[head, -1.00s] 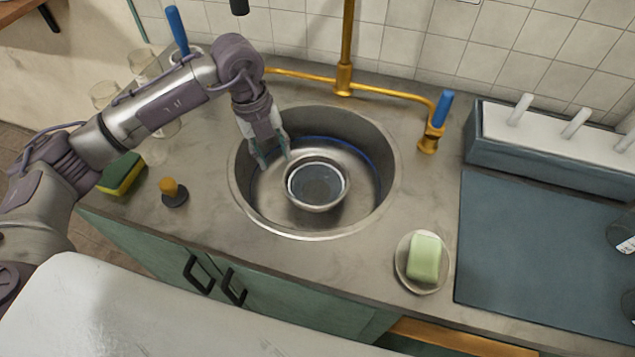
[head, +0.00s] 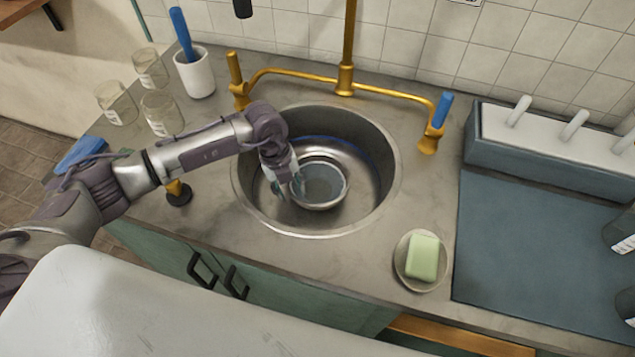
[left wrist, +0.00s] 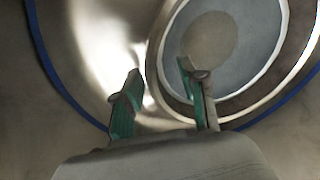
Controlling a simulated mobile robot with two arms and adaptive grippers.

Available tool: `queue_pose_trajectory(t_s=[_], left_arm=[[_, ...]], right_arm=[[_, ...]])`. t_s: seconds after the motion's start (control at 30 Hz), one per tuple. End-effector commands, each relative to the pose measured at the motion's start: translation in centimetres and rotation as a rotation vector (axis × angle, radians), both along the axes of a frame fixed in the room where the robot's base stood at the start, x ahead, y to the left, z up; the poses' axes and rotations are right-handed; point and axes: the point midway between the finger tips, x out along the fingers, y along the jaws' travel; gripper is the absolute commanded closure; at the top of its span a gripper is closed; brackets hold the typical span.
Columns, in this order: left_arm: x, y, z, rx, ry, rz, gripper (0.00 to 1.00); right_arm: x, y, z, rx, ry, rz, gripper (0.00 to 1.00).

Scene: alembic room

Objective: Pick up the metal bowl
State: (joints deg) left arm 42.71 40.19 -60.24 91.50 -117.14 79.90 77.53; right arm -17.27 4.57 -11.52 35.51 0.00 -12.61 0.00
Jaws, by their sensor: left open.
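The metal bowl (head: 325,182) sits upright in the round sink basin, with a grey inside and a shiny rim. It also shows at the upper right of the left wrist view (left wrist: 235,50). My left gripper (head: 287,190) is open and empty at the left side of the bowl. In the left wrist view my two fingers (left wrist: 163,95) stand apart, one over the bowl's inside and one outside its rim, so the near rim lies between them. I cannot tell whether a finger touches it. My right gripper is not in view.
The sink (head: 368,207) walls surround the bowl. A brass faucet (head: 345,78) stands behind it. Jars (head: 160,112) and a white cup (head: 196,75) stand at the left. Green soap (head: 423,258) lies on a dish at the right. The counter in front is clear.

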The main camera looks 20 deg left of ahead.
Motion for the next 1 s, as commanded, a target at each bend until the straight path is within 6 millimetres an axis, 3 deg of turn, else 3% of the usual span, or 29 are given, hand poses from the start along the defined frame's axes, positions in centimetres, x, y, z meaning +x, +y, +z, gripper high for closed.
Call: queue_pose_trajectory(t_s=[0.23, 0.47, 0.5, 1.0], left_arm=[[0.03, -0.03, -0.13, 0.0, -0.001, 0.0, 0.6], [0.05, -0.02, -0.09, 0.0, -0.001, 0.0, 0.98], [0.04, -0.02, -0.09, 0.0, -0.001, 0.0, 1.0], [0.1, -0.03, -0.02, -0.001, -0.003, 0.001, 1.0]], right_arm=[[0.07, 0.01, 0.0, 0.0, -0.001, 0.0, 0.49], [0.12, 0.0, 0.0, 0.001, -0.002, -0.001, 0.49], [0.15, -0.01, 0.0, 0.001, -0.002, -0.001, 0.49], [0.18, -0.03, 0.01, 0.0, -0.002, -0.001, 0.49]])
